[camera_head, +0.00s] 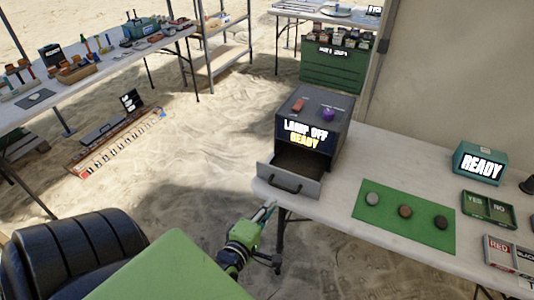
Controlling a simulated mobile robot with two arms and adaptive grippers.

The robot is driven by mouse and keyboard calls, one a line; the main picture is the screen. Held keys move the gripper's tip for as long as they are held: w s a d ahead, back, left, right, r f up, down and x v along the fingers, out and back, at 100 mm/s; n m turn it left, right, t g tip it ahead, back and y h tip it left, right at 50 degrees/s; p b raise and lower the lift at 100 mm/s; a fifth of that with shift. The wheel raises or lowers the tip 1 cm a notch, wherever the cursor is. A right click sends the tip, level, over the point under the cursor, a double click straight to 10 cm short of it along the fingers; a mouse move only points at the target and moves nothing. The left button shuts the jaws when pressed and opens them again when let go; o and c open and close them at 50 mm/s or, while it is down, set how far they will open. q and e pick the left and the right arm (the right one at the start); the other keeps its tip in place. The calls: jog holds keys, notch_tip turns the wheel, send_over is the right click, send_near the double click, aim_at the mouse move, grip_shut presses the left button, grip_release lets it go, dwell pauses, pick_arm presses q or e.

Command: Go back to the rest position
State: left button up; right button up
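My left gripper (272,236) is beside the front edge of the right-hand table, below the open drawer. Its two fingers look spread apart, with nothing visible between them. The gripper is small in the picture, and part of the arm behind it is hidden by my green body. My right gripper is not in view. The grey box (316,120) on the table reads "LAMP OFF READY" and has a red and a purple piece on top. Its drawer (290,182) is pulled out and looks empty.
The table (330,228) carries a green mat (385,228) with three stones, a "READY" box (480,163), a yes/no tray (488,209) and a red/black tray (510,254). Another table (110,68) with tools stands at left. Sandy floor between is largely open, apart from a long case (115,137).

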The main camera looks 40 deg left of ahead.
pick_arm(q)
jog(key=shift+v, duration=0.8)
jog(key=s+d+f+m+g+h, duration=0.1)
jog(key=s+d+f+m+g, duration=0.2)
jog(key=f, duration=0.7)
jog(key=s+d+f+m+g+h, duration=0.2)
jog(key=s+d+f+m, duration=0.25)
jog(key=f, duration=0.55)
jog(key=s+d+f+m+g+h, duration=0.1)
jog(key=s+d+f+m+g, duration=0.2)
jog(key=f, duration=0.7)
jog(key=s+f+m+g, duration=0.3)
jog(key=s+f+m, duration=0.3)
jog(key=s, duration=0.6)
jog(key=s+f+m+g, duration=0.3)
jog(key=s+f+m, duration=0.4)
jog(key=s, duration=0.5)
notch_tip(320, 180, down, 2)
jog(key=shift+s+a+f, duration=0.1)
jog(key=shift+s+a, duration=0.1)
jog(key=shift+a, duration=0.2)
